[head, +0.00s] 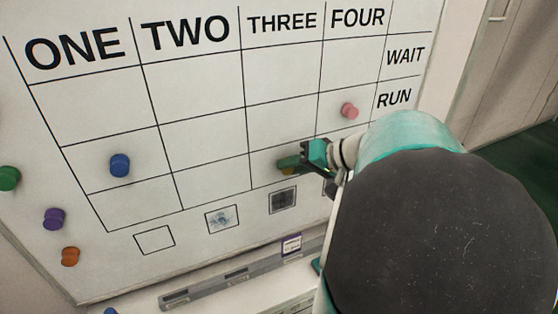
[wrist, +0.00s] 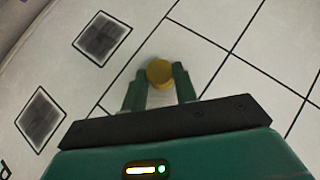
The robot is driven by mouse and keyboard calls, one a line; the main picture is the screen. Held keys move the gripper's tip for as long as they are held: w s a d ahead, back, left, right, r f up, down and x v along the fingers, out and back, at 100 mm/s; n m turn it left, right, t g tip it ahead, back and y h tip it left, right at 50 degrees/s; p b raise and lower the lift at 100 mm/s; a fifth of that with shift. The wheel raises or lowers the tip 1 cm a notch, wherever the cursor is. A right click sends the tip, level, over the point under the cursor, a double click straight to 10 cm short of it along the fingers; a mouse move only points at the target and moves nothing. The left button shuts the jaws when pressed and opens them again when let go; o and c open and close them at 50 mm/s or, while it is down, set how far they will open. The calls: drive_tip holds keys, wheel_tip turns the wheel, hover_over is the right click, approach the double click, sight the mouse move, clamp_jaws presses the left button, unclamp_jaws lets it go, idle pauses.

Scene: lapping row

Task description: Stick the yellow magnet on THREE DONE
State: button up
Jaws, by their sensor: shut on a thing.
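My gripper (head: 288,164) is at the whiteboard, in front of the lowest row of the THREE column. It is shut on the yellow magnet (wrist: 160,72), which shows between the two fingertips (wrist: 159,85) in the wrist view. I cannot tell whether the magnet touches the board. The board (head: 212,107) has column heads ONE, TWO, THREE and FOUR. The row labels WAIT and RUN show; the lowest row's label is hidden behind my arm.
A pink magnet (head: 349,111) is in FOUR, RUN. A blue magnet (head: 120,166) is in the ONE column. Green (head: 9,178), purple (head: 54,219) and orange (head: 70,256) magnets are left of the grid. Small square pictures (head: 283,200) lie below the grid, above a grey ledge (head: 205,291).

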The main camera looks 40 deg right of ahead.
idle(0.4)
drive_tip(key=o, duration=1)
drive_tip(key=v, duration=1.3)
drive_tip(key=shift+s+d+r, duration=0.15)
drive_tip(key=shift+s+r, duration=0.05)
drive_tip(key=shift+s, duration=0.1)
drive_tip(key=w+a+f+n+g+h, duration=0.1)
drive_tip(key=a+f+n, duration=0.1)
drive_tip(key=a, duration=0.8)
drive_tip(key=w+a+f+n+g+h, duration=0.1)
drive_tip(key=a+f+n+g+h, duration=0.1)
drive_tip(key=a, duration=0.7)
drive_tip(key=w+a+f+n+g+h, duration=0.1)
drive_tip(key=a+f, duration=0.3)
drive_tip(key=a, duration=0.6)
drive_tip(key=shift+w+a+f+n+g+h, duration=0.1)
drive_tip(key=shift+w+a+n+g+h, duration=0.25)
drive_tip(key=shift+n+g, duration=0.25)
